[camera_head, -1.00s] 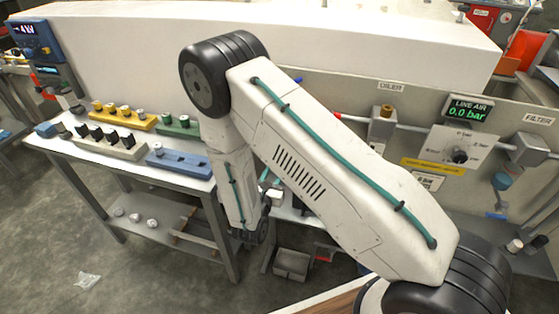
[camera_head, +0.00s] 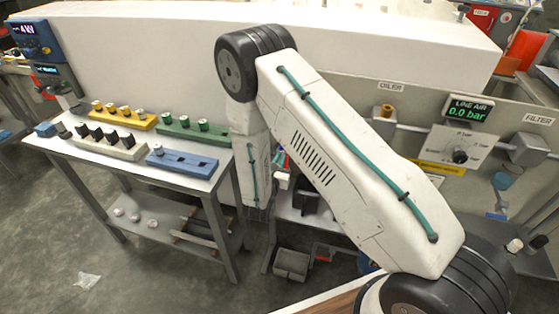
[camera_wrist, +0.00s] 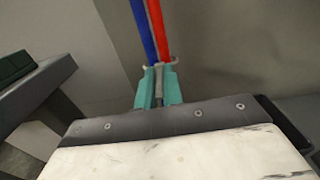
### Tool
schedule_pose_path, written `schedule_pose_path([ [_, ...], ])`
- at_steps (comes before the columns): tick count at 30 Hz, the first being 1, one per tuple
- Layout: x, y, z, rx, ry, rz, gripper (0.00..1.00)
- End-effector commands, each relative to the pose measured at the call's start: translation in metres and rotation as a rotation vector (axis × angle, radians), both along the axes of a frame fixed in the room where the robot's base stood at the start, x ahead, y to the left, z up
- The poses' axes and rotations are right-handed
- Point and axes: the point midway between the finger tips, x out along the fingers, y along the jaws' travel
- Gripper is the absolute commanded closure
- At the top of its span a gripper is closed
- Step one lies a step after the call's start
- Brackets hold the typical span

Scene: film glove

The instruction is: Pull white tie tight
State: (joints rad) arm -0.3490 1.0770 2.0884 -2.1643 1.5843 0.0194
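In the wrist view my gripper (camera_wrist: 158,88) shows two teal fingers close together. A narrow grey strip fills the gap between them. I cannot tell whether they grip it. A pale band (camera_wrist: 154,66), which looks like the white tie, lies across the lower end of a blue hose (camera_wrist: 143,30) and a red hose (camera_wrist: 160,30), right at the fingertips. Whether the tie is slack or tight cannot be seen. In the head view my fingers are hidden behind my arm. Bits of red and blue show beside my forearm, and a small white part (camera_head: 283,181) sits below them.
At left stands a work table (camera_head: 60,150) with yellow, green, blue and cream blocks. A grey bin (camera_head: 291,263) is on the floor. At right, a panel carries a gauge (camera_head: 460,156) and an air display reading 0.0 bar (camera_head: 469,108).

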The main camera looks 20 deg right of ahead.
Motion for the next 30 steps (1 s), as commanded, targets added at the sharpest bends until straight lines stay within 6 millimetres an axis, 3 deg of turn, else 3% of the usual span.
schedule_pose_path([
  [5, -0.005, 0.005, 0.0, 0.0, 0.001, 0.002, 1.0],
  [14, -0.042, 0.032, 0.0, 0.001, 0.001, 0.002, 1.0],
  [23, -0.044, 0.032, 0.0, 0.0, 0.0, 0.0, 1.0],
  [24, -0.044, 0.032, 0.0, 0.0, 0.0, 0.0, 0.83],
  [26, -0.044, 0.032, 0.0, 0.0, 0.0, 0.0, 0.69],
  [30, -0.044, 0.032, 0.0, 0.0, 0.0, 0.0, 0.69],
])
